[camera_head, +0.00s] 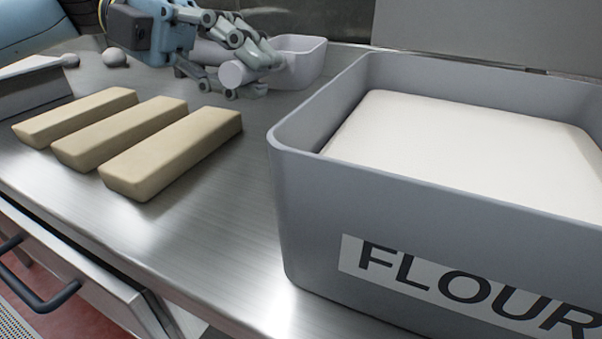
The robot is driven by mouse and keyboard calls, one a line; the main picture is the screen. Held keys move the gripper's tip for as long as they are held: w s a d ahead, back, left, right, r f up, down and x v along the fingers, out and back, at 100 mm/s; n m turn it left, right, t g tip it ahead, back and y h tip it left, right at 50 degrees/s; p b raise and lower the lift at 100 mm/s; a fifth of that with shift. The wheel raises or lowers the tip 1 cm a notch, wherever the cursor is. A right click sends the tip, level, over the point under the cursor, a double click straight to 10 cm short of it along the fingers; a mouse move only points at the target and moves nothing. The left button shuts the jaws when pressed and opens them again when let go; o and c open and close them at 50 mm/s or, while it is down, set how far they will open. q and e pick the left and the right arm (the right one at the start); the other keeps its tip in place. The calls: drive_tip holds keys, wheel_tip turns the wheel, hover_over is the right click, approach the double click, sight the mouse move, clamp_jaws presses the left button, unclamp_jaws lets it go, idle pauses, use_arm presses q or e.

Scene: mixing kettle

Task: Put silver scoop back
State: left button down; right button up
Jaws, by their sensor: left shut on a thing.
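The silver scoop (305,62) is at the back of the steel counter, just behind the flour bin's left corner. Its open bowl points right, and its thick round handle is toward the left. My left gripper (245,72) comes in from the upper left and is shut around the scoop's handle. The fingers hide part of the handle. The scoop is at or just above the counter top; I cannot tell whether it touches. My right gripper is not in view.
A large grey bin (400,215) labelled FLOUR, full of white flour (470,145), fills the right. Three pale yellow blocks (170,152) lie at the left. A grey box-like object (35,88) is at the far left. The counter (225,225) between blocks and bin is clear.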

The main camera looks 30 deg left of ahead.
use_arm(q)
drive_tip(key=f+b, duration=0.1)
drive_tip(key=s+f+m+g, duration=0.1)
drive_tip(key=f, duration=0.1)
drive_tip(key=s+f+g+b, duration=0.1)
drive_tip(key=shift+s+a+f+m+b, duration=0.1)
drive_tip(key=shift+a+f+m+b, duration=0.1)
drive_tip(key=shift+a+m+b, duration=0.15)
drive_tip(key=shift+f, duration=0.65)
wheel_tip(320, 180, down, 2)
drive_tip(key=shift+f+b, duration=0.25)
drive_tip(key=shift+b, duration=0.15)
drive_tip(key=shift+f, duration=0.35)
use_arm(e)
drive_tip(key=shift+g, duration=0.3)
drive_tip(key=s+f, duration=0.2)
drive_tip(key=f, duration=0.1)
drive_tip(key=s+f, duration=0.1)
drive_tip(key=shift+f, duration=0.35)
use_arm(q)
drive_tip(key=c, duration=1.7)
unclamp_jaws()
drive_tip(key=shift+f, duration=0.1)
drive_tip(key=o, duration=0.4)
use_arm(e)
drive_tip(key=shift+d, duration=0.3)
